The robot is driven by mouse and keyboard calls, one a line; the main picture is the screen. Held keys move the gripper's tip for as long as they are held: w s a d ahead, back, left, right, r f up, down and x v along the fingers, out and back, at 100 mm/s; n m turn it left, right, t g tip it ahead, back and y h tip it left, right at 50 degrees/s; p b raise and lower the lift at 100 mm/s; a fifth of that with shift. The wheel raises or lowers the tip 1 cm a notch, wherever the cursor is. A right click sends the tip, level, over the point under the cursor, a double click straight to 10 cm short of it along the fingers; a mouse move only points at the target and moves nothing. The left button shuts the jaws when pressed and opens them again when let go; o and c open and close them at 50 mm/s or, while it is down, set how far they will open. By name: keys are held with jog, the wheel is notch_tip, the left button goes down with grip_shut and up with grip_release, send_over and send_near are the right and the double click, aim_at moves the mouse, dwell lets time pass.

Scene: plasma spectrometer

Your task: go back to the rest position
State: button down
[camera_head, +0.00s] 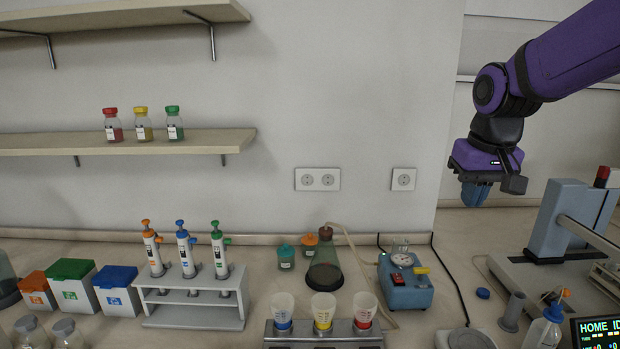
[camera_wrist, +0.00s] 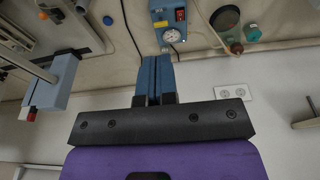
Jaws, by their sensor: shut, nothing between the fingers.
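My gripper (camera_head: 476,193) hangs from my purple arm at the upper right in the head view, above the bench and clear of everything on it. In the wrist view its two blue fingers (camera_wrist: 156,80) lie side by side, shut with nothing between them.
Below and right of my gripper stands a blue-grey instrument (camera_head: 555,225) with a horizontal bar and a red-topped post. A blue pump box (camera_head: 406,288), a flask (camera_head: 324,265), a pipette rack (camera_head: 195,308) and a cup holder (camera_head: 280,339) stand on the bench. Shelves (camera_head: 120,143) line the wall at left.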

jog(key=s+d+r+t, duration=0.2)
jog(key=s+t, duration=0.1)
jog(key=s, duration=1.6)
jog(key=g, duration=0.7)
send_over(399, 278)
jog(key=w, duration=0.3)
notch_tip(399, 278, down, 18)
jog(key=s+f, duration=0.1)
jog(key=f, duration=0.8)
jog(key=s+f, duration=0.1)
jog(key=f, duration=0.3)
jog(key=shift+s+f, duration=0.2)
jog(key=shift+s, duration=0.1)
